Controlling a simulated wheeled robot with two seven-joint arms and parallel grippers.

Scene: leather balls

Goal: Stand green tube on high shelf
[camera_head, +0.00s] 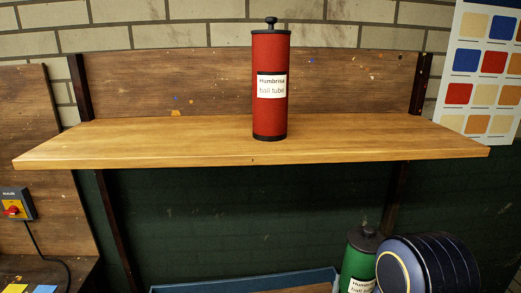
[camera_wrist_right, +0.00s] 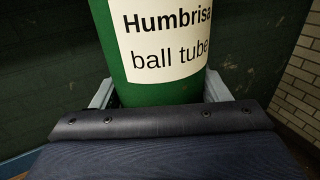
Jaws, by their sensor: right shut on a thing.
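The green tube (camera_head: 359,262) is upright at the lower right of the head view, below the level of the high shelf (camera_head: 190,143). It has a dark knobbed lid and a white "Humbrisa ball tube" label. In the right wrist view the green tube (camera_wrist_right: 150,93) stands between the grey fingers of my right gripper (camera_wrist_right: 160,95), which is shut on it. The tube's lower part is hidden in both views. A red tube (camera_head: 270,105) of the same form stands upright on the shelf, a little right of its middle. My left gripper is not in view.
The shelf is bare on both sides of the red tube. A wooden back board (camera_head: 165,85) and dark brackets (camera_head: 394,195) border it. A blue-edged box or tray (camera_head: 240,283) lies below. A switch box (camera_head: 15,204) and a colour chart (camera_head: 482,70) are at the sides.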

